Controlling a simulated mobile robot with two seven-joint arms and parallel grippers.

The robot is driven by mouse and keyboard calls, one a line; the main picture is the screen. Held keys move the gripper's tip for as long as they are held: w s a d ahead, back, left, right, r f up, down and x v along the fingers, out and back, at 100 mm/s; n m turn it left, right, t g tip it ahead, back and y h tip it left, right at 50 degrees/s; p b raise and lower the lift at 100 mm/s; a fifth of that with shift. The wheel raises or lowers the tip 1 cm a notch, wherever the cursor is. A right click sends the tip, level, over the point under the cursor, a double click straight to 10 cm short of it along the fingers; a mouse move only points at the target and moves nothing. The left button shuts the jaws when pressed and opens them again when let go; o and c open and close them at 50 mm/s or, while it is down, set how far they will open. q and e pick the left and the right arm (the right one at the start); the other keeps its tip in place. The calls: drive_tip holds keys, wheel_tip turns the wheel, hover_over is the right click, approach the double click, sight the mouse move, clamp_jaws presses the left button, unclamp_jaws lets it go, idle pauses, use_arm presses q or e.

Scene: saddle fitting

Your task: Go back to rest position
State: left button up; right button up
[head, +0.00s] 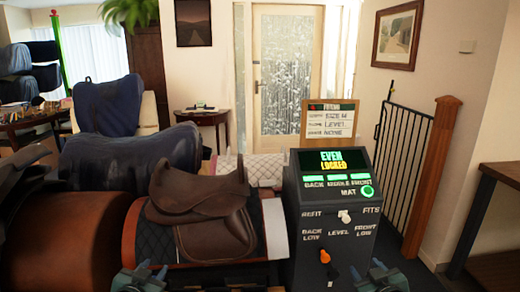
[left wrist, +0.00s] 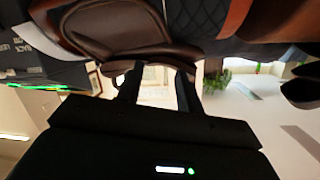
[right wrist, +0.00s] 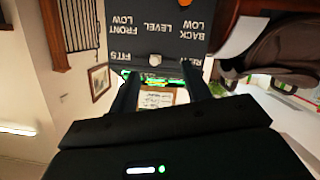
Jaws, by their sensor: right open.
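My left gripper (head: 140,278) is low in the head view, in front of the brown saddle (head: 205,205). Its fingers are apart and empty in the left wrist view (left wrist: 157,88), with the saddle beyond. My right gripper (head: 380,277) is at the lower right, by the right side of the dark console (head: 292,225). Its fingers are apart and empty in the right wrist view (right wrist: 160,88), facing the console. The saddle rests on a dark quilted pad (head: 155,245) over a brown barrel-shaped stand. Neither gripper visibly touches anything.
The console screen (head: 330,160) reads EVEN LOCKED above lit green lamps. A white knob (head: 345,216) and an orange knob (head: 325,256) are on its front. Blue covered saddles (head: 130,148) stand behind left. A dark table (head: 490,190) is at right, near a gate (head: 400,150).

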use_arm(q)
drive_tip(key=s+d+f+g+h, duration=0.1)
drive_tip(key=s+d+f, duration=0.3)
drive_tip(key=s, duration=0.6)
drive_tip(key=s+d+f+g+h, duration=0.1)
drive_tip(key=s+d+f, duration=0.3)
drive_tip(key=s, duration=0.6)
drive_tip(key=s+d+f+g+h, duration=0.1)
drive_tip(key=s+d+f, duration=0.3)
drive_tip(key=s, duration=0.5)
drive_tip(key=shift+s+d+n+g, duration=0.4)
drive_tip(key=shift+d+g, duration=0.2)
drive_tip(key=shift+g, duration=0.1)
use_arm(e)
drive_tip(key=s+a+f+g+y, duration=0.1)
drive_tip(key=s+a+f, duration=0.3)
drive_tip(key=s, duration=0.6)
drive_tip(key=s+a+f+g+y, duration=0.1)
drive_tip(key=s+a+f, duration=0.3)
drive_tip(key=s, duration=0.6)
drive_tip(key=s+a+f+g+y, duration=0.1)
drive_tip(key=s+a+f, duration=0.3)
drive_tip(key=s, duration=0.5)
drive_tip(key=shift+s+a+m+g, duration=0.4)
drive_tip(key=shift+a+g, duration=0.2)
drive_tip(key=shift+g, duration=0.1)
drive_tip(key=shift+c, duration=0.3)
